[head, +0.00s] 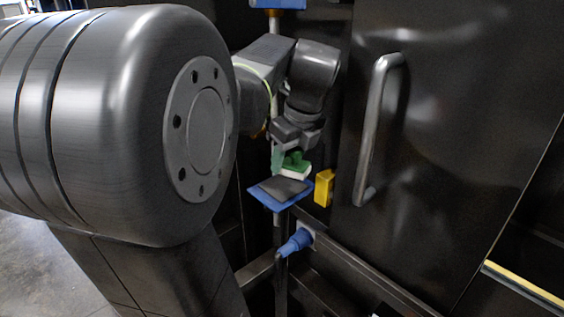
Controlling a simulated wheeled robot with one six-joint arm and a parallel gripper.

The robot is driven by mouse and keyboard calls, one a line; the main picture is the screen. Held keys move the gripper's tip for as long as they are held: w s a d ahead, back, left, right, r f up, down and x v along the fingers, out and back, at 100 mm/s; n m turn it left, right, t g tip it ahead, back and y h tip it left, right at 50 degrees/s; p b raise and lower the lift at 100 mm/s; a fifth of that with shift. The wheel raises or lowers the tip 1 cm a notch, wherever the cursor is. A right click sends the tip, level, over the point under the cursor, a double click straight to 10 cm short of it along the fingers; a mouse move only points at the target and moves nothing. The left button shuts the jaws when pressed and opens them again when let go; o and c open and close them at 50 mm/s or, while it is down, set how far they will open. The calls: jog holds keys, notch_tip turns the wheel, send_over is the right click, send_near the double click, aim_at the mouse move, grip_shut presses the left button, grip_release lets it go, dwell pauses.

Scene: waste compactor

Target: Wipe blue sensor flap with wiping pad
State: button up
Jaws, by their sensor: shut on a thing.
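The blue sensor flap (264,201) is a flat blue plate with a dark patch on its top, low in the middle of the head view. The wiping pad (295,171) is white below with a green top part. My gripper (292,157) is shut on the green part of the pad. It points down, with the pad just above the far side of the flap. I cannot tell whether the pad touches the flap. The fingers are small and partly hidden by the green part.
A yellow block (324,187) stands right of the flap, close to the pad. A blue cylindrical piece (296,243) sits below the flap. A dark door with a long metal handle (377,130) is on the right. Metal rails (350,273) run below.

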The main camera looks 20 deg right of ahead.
jog(key=shift+r, duration=0.1)
jog(key=shift+r, duration=1.4)
